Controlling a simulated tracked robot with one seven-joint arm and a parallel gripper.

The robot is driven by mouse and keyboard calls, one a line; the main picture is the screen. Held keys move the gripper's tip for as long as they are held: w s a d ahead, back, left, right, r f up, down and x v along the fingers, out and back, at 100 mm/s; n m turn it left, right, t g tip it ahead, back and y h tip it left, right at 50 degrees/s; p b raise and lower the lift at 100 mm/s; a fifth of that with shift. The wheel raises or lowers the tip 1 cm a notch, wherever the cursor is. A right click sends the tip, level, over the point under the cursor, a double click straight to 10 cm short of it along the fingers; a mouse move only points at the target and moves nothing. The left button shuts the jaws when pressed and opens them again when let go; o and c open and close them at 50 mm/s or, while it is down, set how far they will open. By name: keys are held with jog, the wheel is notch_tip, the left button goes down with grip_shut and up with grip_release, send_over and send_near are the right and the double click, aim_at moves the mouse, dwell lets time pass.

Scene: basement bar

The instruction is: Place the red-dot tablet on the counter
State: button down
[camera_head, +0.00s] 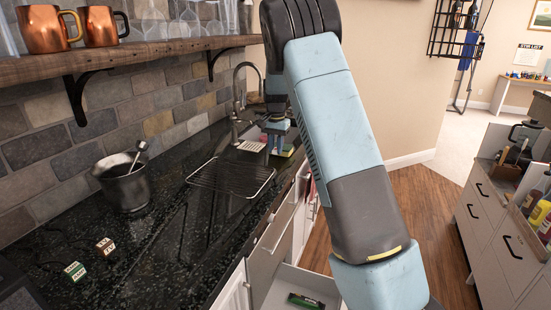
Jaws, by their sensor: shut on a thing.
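My gripper (274,148) reaches down beside the sink at the back of the dark stone counter (165,262). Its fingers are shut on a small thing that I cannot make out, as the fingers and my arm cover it. I cannot clearly see a red dot or tell a tablet apart. Two small labelled blocks lie on the counter at the near left: one with a green label (75,271) and one with a brown-red label (106,246).
A black wire rack (232,177) lies on the counter before the tap (238,105). A metal bucket (124,184) stands by the brick wall. Below, an open drawer (272,240) and another holding a green packet (305,300) stick out. The counter's middle is clear.

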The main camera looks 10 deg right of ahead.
aim_at(274, 164)
jog(key=shift+w+a+f, duration=0.1)
jog(key=shift+w+f, duration=1.05)
jog(key=shift+f, duration=1.75)
jog(key=shift+f, duration=0.1)
jog(key=c, duration=0.9)
grip_release()
jog(key=shift+c, duration=0.2)
